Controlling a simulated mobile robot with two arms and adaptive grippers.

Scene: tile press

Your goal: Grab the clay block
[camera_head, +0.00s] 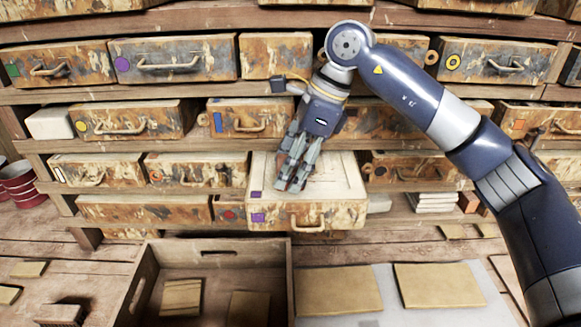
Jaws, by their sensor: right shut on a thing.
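My right gripper (291,184) points down over the pale top of a box-like drawer (306,216) that juts out from the shelves, with purple marks and a ring handle on its front. Its fingers are closed together on a small thing, which I take to be the clay block (301,178). Only a reddish-brown sliver of it shows; the fingers hide the rest. I cannot tell whether it touches the drawer. My left gripper is not in view.
Several weathered drawers (186,57) fill the shelves around my arm. An open wooden crate (214,254) with tan slabs in it stands below on the left. Tan slabs (438,286) lie on a pale board on the right. Red bowls (22,183) stand at the left edge.

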